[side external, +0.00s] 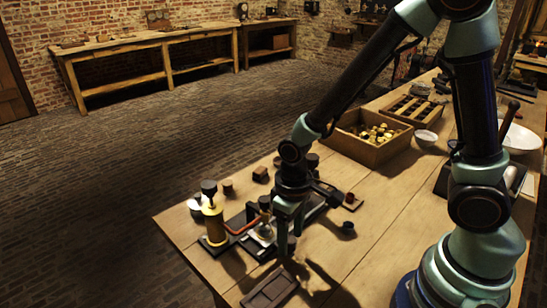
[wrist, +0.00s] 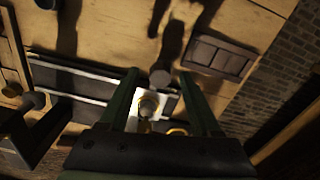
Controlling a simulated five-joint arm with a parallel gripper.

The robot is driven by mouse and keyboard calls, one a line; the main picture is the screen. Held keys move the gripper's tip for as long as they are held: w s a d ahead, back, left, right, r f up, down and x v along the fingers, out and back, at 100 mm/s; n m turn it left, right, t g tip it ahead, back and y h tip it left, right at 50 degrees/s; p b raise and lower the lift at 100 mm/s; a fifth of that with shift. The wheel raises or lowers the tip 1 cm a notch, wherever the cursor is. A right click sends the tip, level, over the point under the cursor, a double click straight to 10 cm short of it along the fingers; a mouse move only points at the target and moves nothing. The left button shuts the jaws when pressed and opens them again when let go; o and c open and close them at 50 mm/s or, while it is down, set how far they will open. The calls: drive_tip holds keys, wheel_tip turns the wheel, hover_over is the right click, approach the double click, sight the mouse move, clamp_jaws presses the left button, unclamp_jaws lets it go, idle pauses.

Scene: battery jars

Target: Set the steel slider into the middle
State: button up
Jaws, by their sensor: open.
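My gripper (side external: 289,232) is low over the dark apparatus at the near-left part of the bench, its two fingers pointing down. In the wrist view my gripper (wrist: 159,78) has its fingers apart. A pale metal plate with a round brass piece on it (wrist: 148,104) shows between them, with no visible grip on it. A dark base with pale rails (wrist: 75,75) runs left from there. In the side view a pale piece (side external: 264,234) sits beside my fingers, next to a brass column (side external: 213,226) and a red rod. I cannot tell for certain which part is the steel slider.
A dark tray with several compartments (side external: 269,289) lies near the bench's front edge; it also shows in the wrist view (wrist: 219,56).

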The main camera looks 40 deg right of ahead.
drive_tip(key=shift+f, duration=0.2)
clamp_jaws()
idle(1.4)
